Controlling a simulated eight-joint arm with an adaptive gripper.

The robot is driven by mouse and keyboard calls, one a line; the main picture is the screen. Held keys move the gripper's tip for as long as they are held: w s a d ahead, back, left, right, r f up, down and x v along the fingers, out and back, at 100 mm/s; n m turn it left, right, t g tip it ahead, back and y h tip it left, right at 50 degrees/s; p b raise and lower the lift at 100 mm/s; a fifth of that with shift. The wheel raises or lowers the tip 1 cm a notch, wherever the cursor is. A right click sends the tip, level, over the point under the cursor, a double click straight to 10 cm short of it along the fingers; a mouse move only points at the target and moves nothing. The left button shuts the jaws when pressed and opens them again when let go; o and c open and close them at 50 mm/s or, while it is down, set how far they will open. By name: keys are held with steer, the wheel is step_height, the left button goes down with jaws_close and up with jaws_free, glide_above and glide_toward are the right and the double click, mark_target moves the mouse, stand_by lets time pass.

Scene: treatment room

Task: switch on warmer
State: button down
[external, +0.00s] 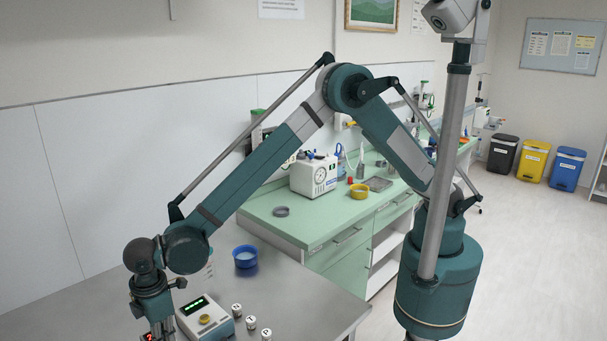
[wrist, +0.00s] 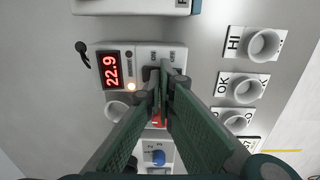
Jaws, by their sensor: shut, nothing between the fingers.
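A light-coloured unit, which looks like the warmer (wrist: 103,87), lies under my gripper in the wrist view. A round pale knob (wrist: 115,110) sits below the display. My gripper (wrist: 164,76) is shut and empty, pointing down over the right part of this unit. Its fingers hide part of the panel, including most of a dark part and a red part (wrist: 157,121). I cannot tell whether the fingertips touch the panel. In the external view only the red display (external: 149,337) shows.
Another unit with a blue knob (wrist: 158,157) is close below. Several white labelled posts or jars (wrist: 241,89) stand to the right. A device with a green display (external: 205,317) and a blue bowl (external: 245,257) are on the metal table (external: 310,300), whose right part is clear.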

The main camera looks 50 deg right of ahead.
steer(key=shift+r, duration=0.1)
step_height(320, 180, up, 14)
steer(key=w+p, duration=0.1)
steer(key=w, duration=0.1)
stand_by(0.6)
stand_by(0.6)
